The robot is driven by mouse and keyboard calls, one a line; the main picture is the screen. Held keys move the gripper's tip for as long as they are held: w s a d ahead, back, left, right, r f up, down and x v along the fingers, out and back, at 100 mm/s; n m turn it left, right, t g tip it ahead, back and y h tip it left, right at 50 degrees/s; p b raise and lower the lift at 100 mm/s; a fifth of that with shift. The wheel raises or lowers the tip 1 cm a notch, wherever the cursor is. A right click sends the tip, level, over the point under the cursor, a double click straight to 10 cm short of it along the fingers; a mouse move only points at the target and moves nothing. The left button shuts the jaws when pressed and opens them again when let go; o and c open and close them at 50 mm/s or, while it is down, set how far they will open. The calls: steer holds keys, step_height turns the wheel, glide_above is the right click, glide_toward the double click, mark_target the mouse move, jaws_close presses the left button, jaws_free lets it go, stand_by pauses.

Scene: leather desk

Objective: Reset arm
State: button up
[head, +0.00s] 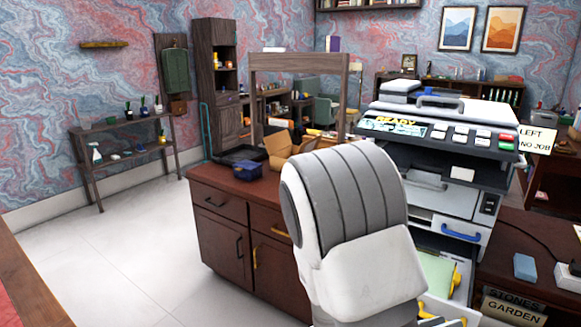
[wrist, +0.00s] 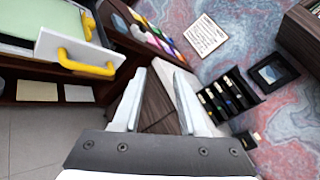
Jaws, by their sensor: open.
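My gripper (wrist: 160,98) shows in the wrist view with its two pale fingers spread apart and nothing between them. In the head view my white and grey arm fills the lower middle and hides the gripper. In the wrist view an open white drawer with a yellow handle (wrist: 85,62) and a green sheet inside lies to the left of the fingers, apart from them. In the head view a green sheet (head: 436,274) lies in an open lower drawer of the printer (head: 440,190), just right of my arm.
A dark red-brown cabinet desk (head: 222,205) holds an open cardboard box (head: 283,148) and a blue box (head: 248,171). A desk at the right holds a blue block (head: 525,266). A plant shelf (head: 120,150) stands left. The pale floor (head: 110,250) at left is clear.

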steer(key=s+a+r+m+g+y+p, duration=0.1)
steer(key=s+r+m+g+y+p, duration=0.2)
steer(key=s+m, duration=0.45)
steer(key=s+a+r+m+g+y+p, duration=0.1)
steer(key=s+r+m+g+y, duration=0.3)
steer(key=m, duration=0.6)
steer(key=a+r+m+t+y+p, duration=0.3)
steer(key=a+r+m+t+y, duration=0.4)
steer(key=a+r+m+y, duration=0.2)
steer(key=a+r+m, duration=0.2)
steer(key=a+r, duration=0.1)
steer(key=r, duration=0.1)
steer(key=shift+r+t+p, duration=0.3)
steer(key=shift+r, duration=0.05)
steer(key=shift+m, duration=0.25)
